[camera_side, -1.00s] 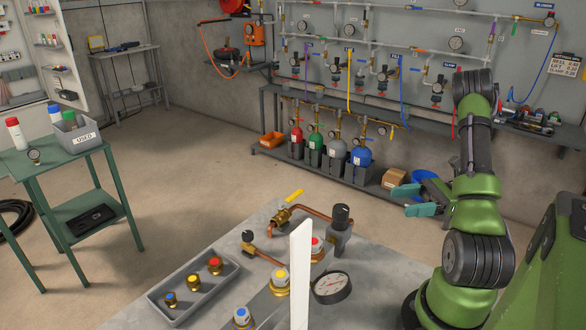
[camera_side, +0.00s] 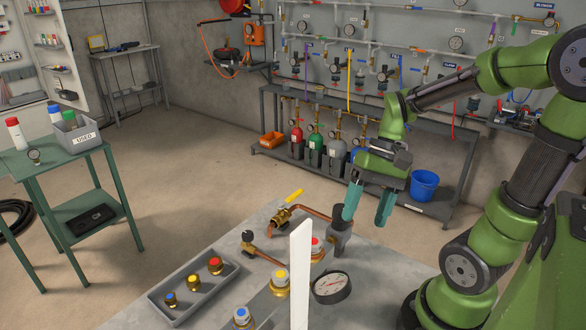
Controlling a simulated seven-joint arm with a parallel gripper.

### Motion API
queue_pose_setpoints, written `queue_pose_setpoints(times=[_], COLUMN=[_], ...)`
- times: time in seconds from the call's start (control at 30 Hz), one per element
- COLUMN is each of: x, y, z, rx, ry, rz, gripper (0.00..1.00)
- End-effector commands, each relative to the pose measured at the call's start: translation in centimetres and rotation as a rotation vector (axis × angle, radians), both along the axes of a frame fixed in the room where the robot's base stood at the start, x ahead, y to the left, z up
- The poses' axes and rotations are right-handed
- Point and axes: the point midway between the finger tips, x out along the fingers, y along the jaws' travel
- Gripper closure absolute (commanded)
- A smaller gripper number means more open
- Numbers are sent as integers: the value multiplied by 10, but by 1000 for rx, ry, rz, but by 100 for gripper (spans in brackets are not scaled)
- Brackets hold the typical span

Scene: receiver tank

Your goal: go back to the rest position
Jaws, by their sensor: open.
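My gripper (camera_side: 367,207) is open and empty. Its two teal fingers point down and hang above the back right part of the grey workbench (camera_side: 400,262), close to the dark-capped regulator (camera_side: 340,222) in this view. I cannot tell whether the fingers touch anything below them. My green arm rises at the right and bends over to the gripper.
A pressure gauge (camera_side: 331,286), a yellow-handled valve (camera_side: 284,211), copper pipe and a white upright panel (camera_side: 301,275) stand on the bench. Bottles, a blue bucket (camera_side: 424,185) and wall pipes are behind.

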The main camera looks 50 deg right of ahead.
Motion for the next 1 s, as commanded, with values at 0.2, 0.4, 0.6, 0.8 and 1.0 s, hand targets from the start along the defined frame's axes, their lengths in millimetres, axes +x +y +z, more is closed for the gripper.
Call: queue_pose_setpoints(times=[0.2,0.4,0.6,0.8,1.0], x=[23,31,32,32,32], y=[39,61,65,64,64], z=[39,69,75,74,74], rx=[-290,-375,-386,-385,-386], ry=[-424,-675,-722,-720,-719], rz=[176,223,226,226,225], gripper=[35,35,35,35,35])
